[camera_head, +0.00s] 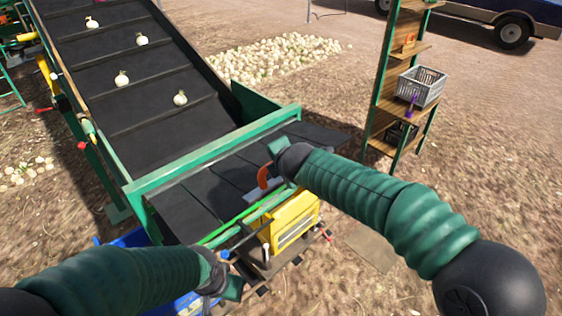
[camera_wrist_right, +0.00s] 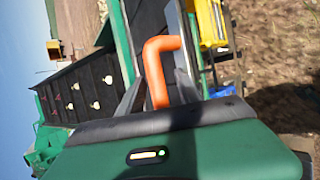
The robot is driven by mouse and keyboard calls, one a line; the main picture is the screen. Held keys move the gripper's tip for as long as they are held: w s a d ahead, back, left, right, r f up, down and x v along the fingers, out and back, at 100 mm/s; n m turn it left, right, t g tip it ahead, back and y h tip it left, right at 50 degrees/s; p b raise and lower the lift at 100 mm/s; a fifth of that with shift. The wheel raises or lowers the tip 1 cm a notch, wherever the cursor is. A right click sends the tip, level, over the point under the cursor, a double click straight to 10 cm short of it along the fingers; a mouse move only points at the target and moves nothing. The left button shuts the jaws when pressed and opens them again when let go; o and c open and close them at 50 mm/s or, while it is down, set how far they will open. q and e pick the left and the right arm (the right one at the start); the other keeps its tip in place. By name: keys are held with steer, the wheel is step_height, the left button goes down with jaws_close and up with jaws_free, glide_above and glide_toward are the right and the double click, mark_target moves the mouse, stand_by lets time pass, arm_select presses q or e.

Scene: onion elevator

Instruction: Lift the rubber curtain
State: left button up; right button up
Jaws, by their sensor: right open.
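The rubber curtain (camera_head: 190,207) is a row of black strips hanging below the green crossbar at the low end of the elevator. A dark panel beside the green frame in the right wrist view (camera_wrist_right: 148,22) may be part of it. My right gripper (camera_head: 264,184) is open in front of the strips, at their right part. An orange bent handle (camera_wrist_right: 160,68) shows between its fingers in the wrist view; I cannot tell whether they touch it. My left gripper (camera_head: 232,284) is low, near the front green rail; its fingers are not clear.
The black belt (camera_head: 130,70) carries several onions. A yellow box (camera_head: 290,222) sits under the low end, close below my right gripper. A blue crate (camera_head: 135,238) is at the lower left. A wooden shelf (camera_head: 385,75) with a grey crate (camera_head: 421,86) stands right. An onion pile (camera_head: 270,60) lies behind.

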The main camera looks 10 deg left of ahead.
steer(key=b+v, duration=0.4)
steer(key=v, duration=1.2)
steer(key=s+d+f+m+g+h+b, duration=0.1)
steer(key=d+f+m+b, duration=0.4)
steer(key=f, duration=0.6)
steer(key=s+d+f+m+g+h+b, duration=0.15)
steer(key=d+f+m+b, duration=0.35)
steer(key=f, duration=0.7)
steer(key=s+d+f+m+g+h+b, duration=0.15)
steer(key=d+f+m+b, duration=0.35)
steer(key=f, duration=0.6)
steer(key=s+d+f+m+b, duration=0.2)
steer(key=s+d+f+m, duration=0.2)
steer(key=f, duration=0.3)
steer(key=s+d+f+m+g+b, duration=0.1)
steer(key=s+d+f+m+b, duration=0.2)
steer(key=f, duration=0.4)
steer(key=s+d+f+m+g+b, duration=0.1)
steer(key=s+d+f+m+b, duration=0.1)
steer(key=s+d+f+m, duration=0.2)
step_height(320, 180, down, 3)
steer(key=s+d, duration=0.1)
steer(key=s, duration=0.1)
steer(key=shift+s+m+b, duration=0.3)
steer(key=shift+s+m, duration=0.05)
steer(key=shift+m, duration=0.05)
